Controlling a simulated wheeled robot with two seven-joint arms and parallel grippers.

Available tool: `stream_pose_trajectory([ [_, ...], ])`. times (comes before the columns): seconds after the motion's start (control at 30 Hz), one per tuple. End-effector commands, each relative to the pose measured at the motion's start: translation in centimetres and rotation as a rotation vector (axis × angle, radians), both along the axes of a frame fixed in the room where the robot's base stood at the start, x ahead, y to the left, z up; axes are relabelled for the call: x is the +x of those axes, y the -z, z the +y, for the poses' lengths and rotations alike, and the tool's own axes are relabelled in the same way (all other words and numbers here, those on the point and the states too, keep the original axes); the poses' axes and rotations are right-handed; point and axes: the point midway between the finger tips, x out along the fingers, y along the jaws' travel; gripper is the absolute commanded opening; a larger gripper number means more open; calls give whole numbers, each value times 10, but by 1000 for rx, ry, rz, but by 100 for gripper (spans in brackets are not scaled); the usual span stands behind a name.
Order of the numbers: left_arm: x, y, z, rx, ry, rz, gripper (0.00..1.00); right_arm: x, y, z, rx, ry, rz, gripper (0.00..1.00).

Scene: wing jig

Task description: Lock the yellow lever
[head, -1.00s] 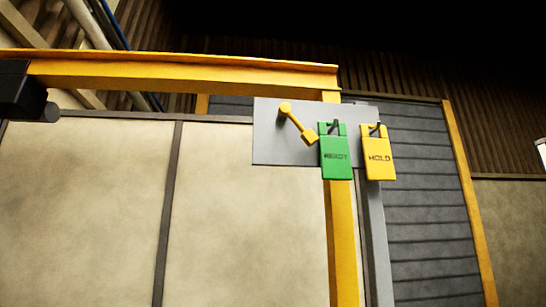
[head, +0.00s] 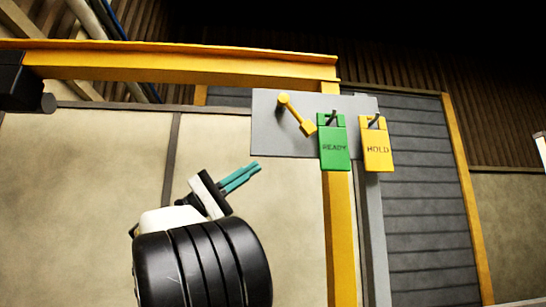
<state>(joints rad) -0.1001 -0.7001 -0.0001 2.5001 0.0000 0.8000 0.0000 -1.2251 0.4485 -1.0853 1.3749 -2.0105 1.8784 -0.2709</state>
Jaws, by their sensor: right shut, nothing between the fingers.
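The yellow lever (head: 297,115) is mounted on a grey plate (head: 265,140) at the top of the jig post. It slants from its round pivot at upper left down to a square knob at lower right. The knob is close to the left edge of a green READY tag (head: 334,150). A yellow HOLD tag (head: 376,150) hangs to the right of it. My right gripper (head: 253,171) is below and left of the plate, apart from the lever. Its teal fingers are together and empty, pointing up and right. My left gripper is out of view.
A yellow beam (head: 180,70) runs across the top and meets a yellow post (head: 341,230), with a grey post (head: 375,240) beside it. Pale panels (head: 70,200) fill the left. The space between my gripper and the plate is clear.

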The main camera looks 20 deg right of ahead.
Motion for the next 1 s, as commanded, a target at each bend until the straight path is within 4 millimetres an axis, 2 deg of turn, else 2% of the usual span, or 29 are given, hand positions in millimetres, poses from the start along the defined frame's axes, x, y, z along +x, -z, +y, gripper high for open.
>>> stream_pose_trajectory([
  [0.1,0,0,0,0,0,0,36,-6,-7,10,-28,7,-21,0],
  [0.47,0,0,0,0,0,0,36,-6,-8,6,-25,6,-18,0],
  [0.67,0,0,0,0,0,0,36,-11,-25,-17,-22,7,-19,0],
  [1.0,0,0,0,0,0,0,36,-24,-69,-73,-23,7,-18,0],
])
